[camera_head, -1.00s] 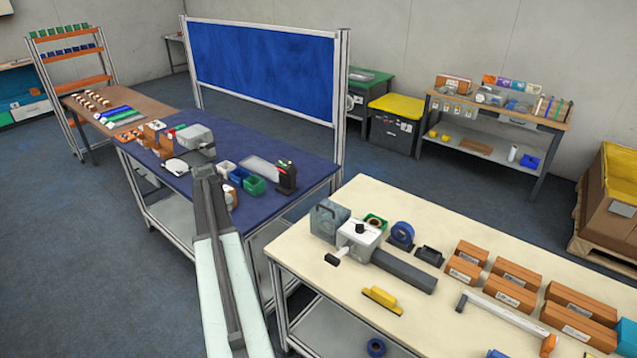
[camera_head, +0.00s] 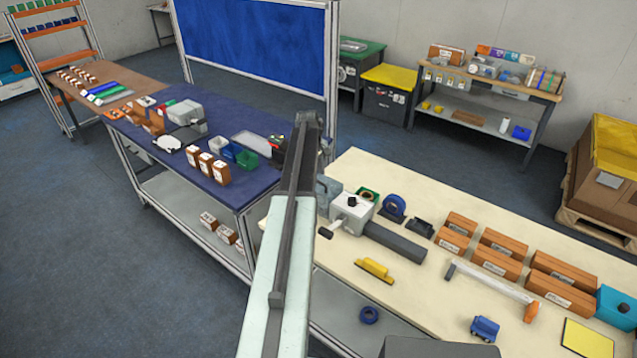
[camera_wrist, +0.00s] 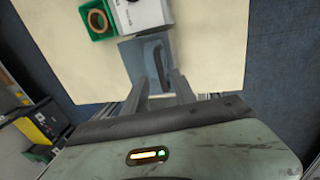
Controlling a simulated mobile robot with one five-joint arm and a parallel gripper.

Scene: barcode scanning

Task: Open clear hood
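A grey-blue, hood-like box (camera_head: 324,190) with a dark handle stands at the left end of the cream table, beside a white machine (camera_head: 352,212). My arm hides part of it in the head view. In the wrist view the grey-blue hood (camera_wrist: 132,52) shows its dark curved handle (camera_wrist: 157,62) ahead of my fingers. My gripper (camera_wrist: 158,80) is open, with its two fingers apart, one toward each side of the handle. I cannot tell how near the fingertips are to the handle in depth. My gripper is hidden in the head view.
A green tray with a tape roll (camera_wrist: 97,20) sits close to the white machine. A blue tape roll (camera_head: 394,207), a yellow-handled tool (camera_head: 375,269) and brown boxes (camera_head: 495,262) lie farther right. The blue-topped table (camera_head: 262,186) stands to the left, with open floor before it.

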